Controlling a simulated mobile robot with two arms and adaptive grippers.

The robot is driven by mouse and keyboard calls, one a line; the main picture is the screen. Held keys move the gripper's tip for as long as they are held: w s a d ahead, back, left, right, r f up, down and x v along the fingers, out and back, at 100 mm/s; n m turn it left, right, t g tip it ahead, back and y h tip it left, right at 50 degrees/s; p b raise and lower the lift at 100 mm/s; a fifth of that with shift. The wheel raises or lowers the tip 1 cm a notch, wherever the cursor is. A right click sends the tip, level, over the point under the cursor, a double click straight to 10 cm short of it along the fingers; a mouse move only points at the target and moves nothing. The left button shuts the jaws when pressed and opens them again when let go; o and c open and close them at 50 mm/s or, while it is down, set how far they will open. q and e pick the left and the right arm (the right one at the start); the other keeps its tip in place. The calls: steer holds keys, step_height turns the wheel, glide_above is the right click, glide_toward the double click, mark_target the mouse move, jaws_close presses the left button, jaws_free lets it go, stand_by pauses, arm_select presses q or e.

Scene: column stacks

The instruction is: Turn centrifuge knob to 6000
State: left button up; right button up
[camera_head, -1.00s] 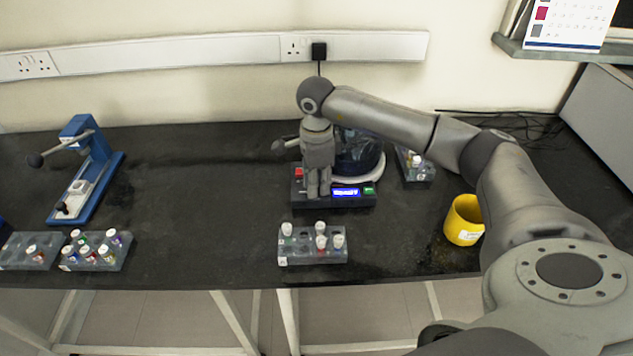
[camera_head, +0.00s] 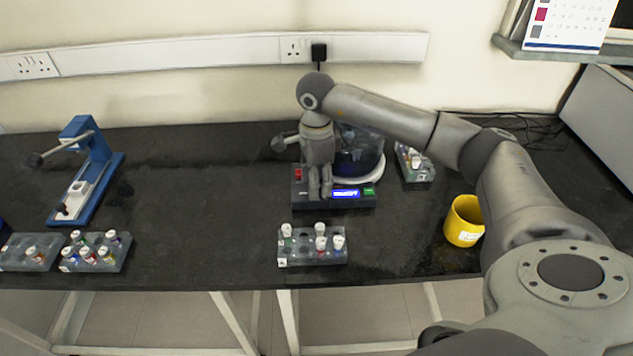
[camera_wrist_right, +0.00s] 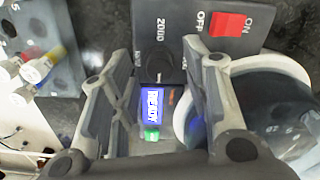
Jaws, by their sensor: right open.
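The centrifuge (camera_head: 358,203) stands at the back of the bench, with a round clear-and-dark bowl behind its black front panel. My right gripper (camera_head: 320,194) points down over the panel and hides the knob in the head view. In the right wrist view, the dark round knob (camera_wrist_right: 158,69) lies between the two spread fingers of the open right gripper (camera_wrist_right: 152,88), with no contact visible. The label 2000 is beside the knob; no 6000 mark is readable. A lit blue display (camera_wrist_right: 153,105) reads READY. My left gripper is not in view.
A red ON/OFF switch (camera_wrist_right: 229,23) and a green button (camera_wrist_right: 152,133) are on the panel. A tube rack (camera_head: 312,257) stands in front, another rack (camera_head: 415,172) and a yellow cup (camera_head: 464,222) to the right.

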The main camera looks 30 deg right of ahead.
step_height(320, 180, up, 11)
stand_by(0.3)
